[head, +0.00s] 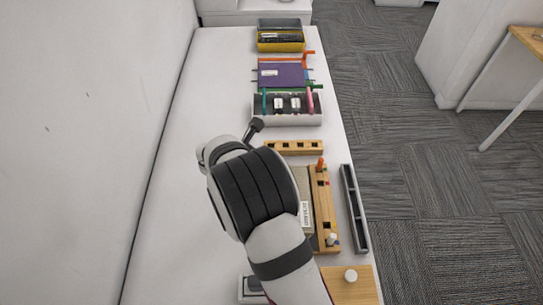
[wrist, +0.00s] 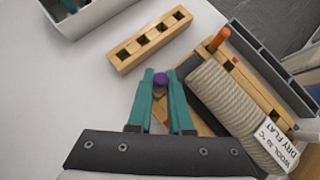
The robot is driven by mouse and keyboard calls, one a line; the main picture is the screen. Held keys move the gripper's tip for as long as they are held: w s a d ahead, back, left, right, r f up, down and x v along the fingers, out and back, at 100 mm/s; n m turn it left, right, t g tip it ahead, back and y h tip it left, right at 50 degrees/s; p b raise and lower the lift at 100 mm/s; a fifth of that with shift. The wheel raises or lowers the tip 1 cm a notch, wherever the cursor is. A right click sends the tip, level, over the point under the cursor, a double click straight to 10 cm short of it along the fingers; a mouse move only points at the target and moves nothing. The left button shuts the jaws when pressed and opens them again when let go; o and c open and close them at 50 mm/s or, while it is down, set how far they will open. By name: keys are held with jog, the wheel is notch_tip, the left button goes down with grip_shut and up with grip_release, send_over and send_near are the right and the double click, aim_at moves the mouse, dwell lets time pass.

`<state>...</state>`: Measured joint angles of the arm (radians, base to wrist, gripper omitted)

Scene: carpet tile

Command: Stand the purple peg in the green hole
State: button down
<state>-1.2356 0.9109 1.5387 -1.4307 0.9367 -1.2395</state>
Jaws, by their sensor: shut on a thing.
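In the wrist view my gripper (wrist: 160,86) has its teal fingers closed on the purple peg (wrist: 161,78); the peg's round purple end shows between the fingertips. A long wooden rack (wrist: 262,92) lies to the right, with an orange peg (wrist: 219,39) standing at its far end and a red mark near it. I cannot make out a green hole; part of the rack is covered by a beige ribbed knit. The rack also shows in the head view (head: 332,215). There my arm hides the purple peg and my fingers.
A small wooden block with several dark holes (wrist: 124,55) lies ahead of my gripper. A grey tray (head: 354,210) runs along the right table edge. The labelled knit (wrist: 220,100) lies beside the rack. Bins (head: 288,122) stand farther back. The white table's left side is clear.

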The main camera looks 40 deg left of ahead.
jog(key=shift+f, duration=1.55)
jog(key=c, duration=0.8)
grip_release()
jog(key=shift+f, duration=0.1)
jog(key=shift+o, duration=0.2)
